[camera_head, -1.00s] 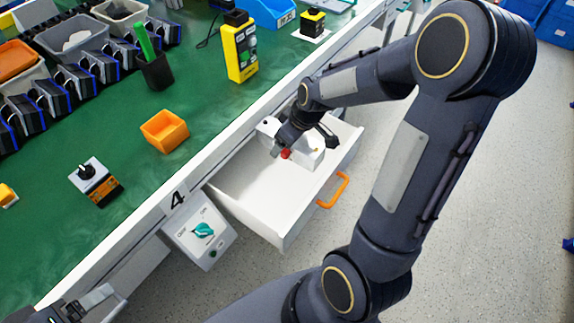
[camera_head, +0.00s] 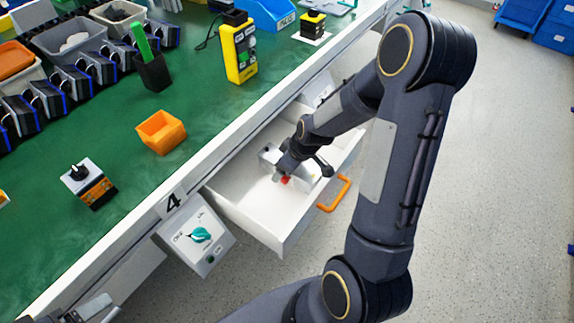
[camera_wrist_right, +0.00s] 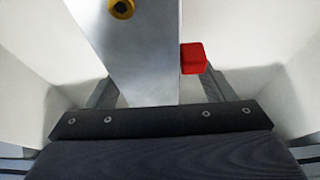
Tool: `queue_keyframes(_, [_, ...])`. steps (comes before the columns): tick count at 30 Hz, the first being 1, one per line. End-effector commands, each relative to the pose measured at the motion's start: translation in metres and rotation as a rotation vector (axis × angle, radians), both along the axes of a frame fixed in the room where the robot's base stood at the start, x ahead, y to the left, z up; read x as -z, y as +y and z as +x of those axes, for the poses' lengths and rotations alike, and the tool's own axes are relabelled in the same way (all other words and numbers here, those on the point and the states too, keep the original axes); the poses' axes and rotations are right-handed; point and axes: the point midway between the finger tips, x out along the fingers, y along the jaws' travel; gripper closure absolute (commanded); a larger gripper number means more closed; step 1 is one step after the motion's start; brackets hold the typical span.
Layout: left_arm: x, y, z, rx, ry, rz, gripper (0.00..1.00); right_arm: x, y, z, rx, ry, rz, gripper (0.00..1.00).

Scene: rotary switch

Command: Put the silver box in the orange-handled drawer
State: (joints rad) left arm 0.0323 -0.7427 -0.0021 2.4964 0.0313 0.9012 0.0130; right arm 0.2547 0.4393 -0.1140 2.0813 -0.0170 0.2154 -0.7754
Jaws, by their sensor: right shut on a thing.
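The silver box (camera_head: 307,182) is inside the open orange-handled drawer (camera_head: 240,208), partly hidden by my right gripper. My right gripper (camera_head: 288,172) reaches down into the drawer and is shut on the box. In the right wrist view the silver box (camera_wrist_right: 148,60) lies between the two fingers, with a round yellow part (camera_wrist_right: 121,7) at its top and a red block (camera_wrist_right: 193,58) at its side. White drawer walls surround it. Whether the box touches the drawer floor is hard to tell. A grey part, seemingly my left gripper (camera_head: 92,309), shows at the bottom left edge, mostly cut off.
The orange handle (camera_head: 335,194) is on the drawer's front. A switch box with a teal knob (camera_head: 199,235) hangs under the bench edge, left of the drawer. On the green bench stand an orange bin (camera_head: 161,132), a black-knobbed switch (camera_head: 90,184) and a yellow device (camera_head: 240,52).

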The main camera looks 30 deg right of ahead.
Motion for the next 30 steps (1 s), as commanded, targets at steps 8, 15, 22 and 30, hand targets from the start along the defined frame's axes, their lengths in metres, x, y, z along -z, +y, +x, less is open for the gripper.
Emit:
queue_keyframes(8, [0.002,0.0,0.0,0.0,0.0,0.0,0.2,0.002,0.0,0.0,-0.001,0.0,0.0,0.03])
queue_keyframes(15, [0.001,0.0,0.0,0.0,0.0,0.0,0.2,0.001,0.0,0.0,-0.001,0.0,0.0,0.03])
queue_keyframes(22, [-0.006,0.0,0.0,0.0,0.0,0.0,0.2,-0.022,-0.003,-0.006,0.0,-0.005,-0.001,0.03])
queue_keyframes(30, [-0.019,0.0,0.0,0.0,0.0,0.0,0.2,-0.077,-0.012,-0.027,0.001,-0.006,-0.002,0.03])
